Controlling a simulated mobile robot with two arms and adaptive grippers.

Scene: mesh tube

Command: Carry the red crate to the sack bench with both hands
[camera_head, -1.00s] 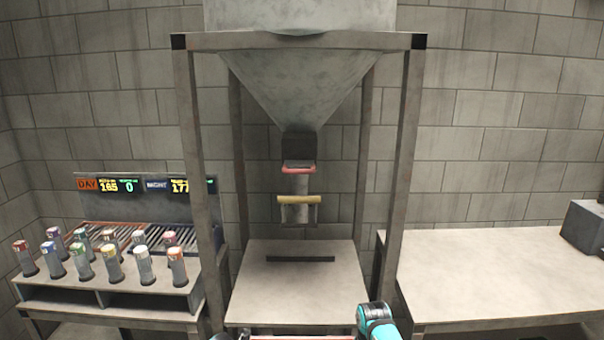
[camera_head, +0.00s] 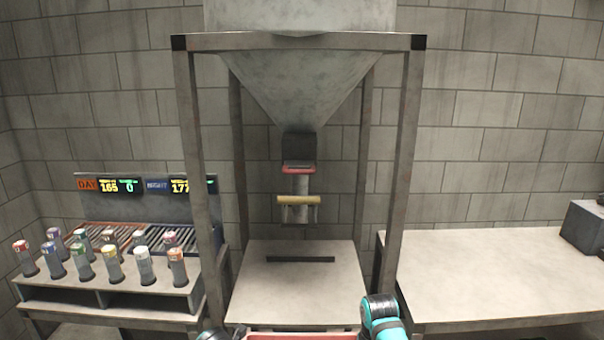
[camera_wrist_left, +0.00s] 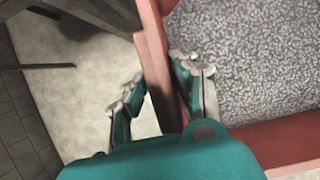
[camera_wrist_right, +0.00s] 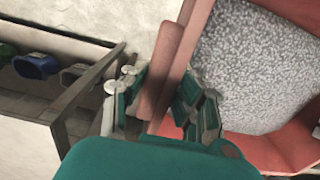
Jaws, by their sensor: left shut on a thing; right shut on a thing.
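The red crate (camera_head: 300,337) shows only its rim at the bottom edge of the head view. Its wall (camera_wrist_left: 155,60) runs between the fingers of my left gripper (camera_wrist_left: 158,76), which is shut on it. My right gripper (camera_wrist_right: 160,88) is shut on the crate's opposite side (camera_wrist_right: 300,12). A grey speckled surface fills the crate's inside in both wrist views; I cannot tell what it is. A pale bench (camera_head: 296,290) stands ahead under a hopper, and another pale bench (camera_head: 490,270) is on the right. Neither is marked as the sack bench.
The hopper (camera_head: 300,85) hangs in a metal frame with posts (camera_head: 400,170) on both sides. A yellow-handled gate (camera_head: 299,200) is below its spout. A rack with several capped tubes (camera_head: 110,260) stands left. A grey box (camera_head: 585,228) sits on the right bench, otherwise clear.

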